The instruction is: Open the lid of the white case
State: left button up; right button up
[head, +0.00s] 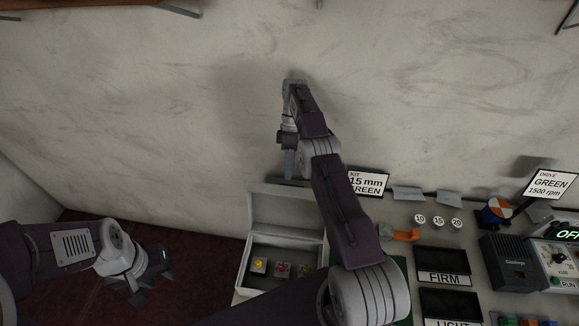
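The white case (245,272) stands at the left end of the table. Its lid (282,208) is raised, standing up at the back of the case, and the inside shows. Several small coloured pieces, yellow (259,265) and red (282,269) among them, sit in it. My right arm crosses in front of the case's right part and hides it. My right gripper (290,168) points down just above the lid's top edge; I cannot tell whether it touches or how wide its fingers are. My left gripper (156,286) is open and empty, left of the case, off the table.
A kit sign (370,184) reads "15 mm GREEN". A wall stands close behind the table.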

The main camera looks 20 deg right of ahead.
jog(key=c, duration=0.5)
jog(key=shift+w+m, duration=0.15)
jog(key=shift+m, duration=0.75)
grip_shut()
jog(key=w+d+m+t+h+b, duration=0.3)
jog(key=d+m+b, duration=0.45)
jog(key=m, duration=0.85)
jog(key=s+a+f+y+p, duration=0.1)
jog(key=s+a+f+p, duration=0.1)
jog(key=f, duration=0.6)
jog(key=shift+s+a+p, duration=0.4)
jog(key=shift+s+a, duration=0.3)
jog(key=shift+a, duration=0.1)
